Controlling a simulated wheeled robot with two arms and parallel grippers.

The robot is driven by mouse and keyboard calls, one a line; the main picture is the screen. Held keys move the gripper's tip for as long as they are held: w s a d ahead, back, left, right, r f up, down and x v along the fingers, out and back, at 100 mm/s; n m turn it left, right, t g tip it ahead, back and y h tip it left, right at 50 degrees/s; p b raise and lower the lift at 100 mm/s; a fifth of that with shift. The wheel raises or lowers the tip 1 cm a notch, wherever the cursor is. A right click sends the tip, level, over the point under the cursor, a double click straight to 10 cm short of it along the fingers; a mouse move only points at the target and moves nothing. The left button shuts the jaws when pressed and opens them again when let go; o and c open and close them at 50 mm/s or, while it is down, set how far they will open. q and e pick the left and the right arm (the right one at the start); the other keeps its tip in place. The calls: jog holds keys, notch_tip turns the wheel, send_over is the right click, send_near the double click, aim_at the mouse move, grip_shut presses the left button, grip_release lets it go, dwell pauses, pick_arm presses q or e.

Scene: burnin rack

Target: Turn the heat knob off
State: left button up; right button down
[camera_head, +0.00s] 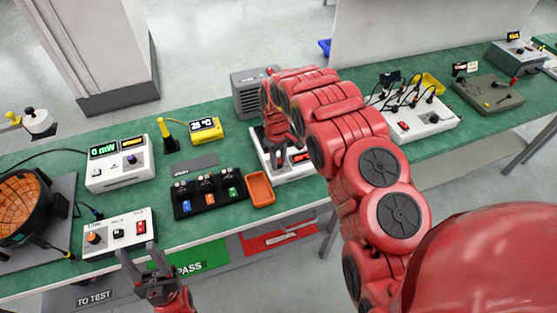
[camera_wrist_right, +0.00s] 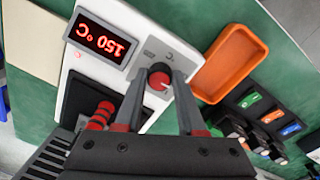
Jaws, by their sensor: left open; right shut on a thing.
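The heat knob (camera_wrist_right: 159,80) is a round red knob with a pale pointer mark. It sits on a white heater unit (camera_head: 292,177), whose panel (camera_wrist_right: 140,28) fills the middle of the right wrist view. The unit's red display (camera_wrist_right: 101,40) reads 150 °C, upside down in that view. My right gripper (camera_wrist_right: 160,76) is shut on the knob, one finger on each side. In the head view my right gripper (camera_head: 281,164) and arm hide the knob and much of the unit. My left gripper (camera_head: 137,249) is open and empty at the bench's front edge.
An orange tray (camera_head: 260,188) and a black rack (camera_head: 209,193) with several small modules stand left of the heater. A grey vented box (camera_head: 248,92) is behind it. A white supply box (camera_head: 118,233) with knobs is near my left gripper.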

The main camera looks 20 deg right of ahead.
jog(key=n, duration=0.2)
jog(key=shift+n, duration=0.4)
jog(key=shift+n+p, duration=0.5)
jog(key=shift+n, duration=1)
jog(key=c, duration=0.5)
grip_release()
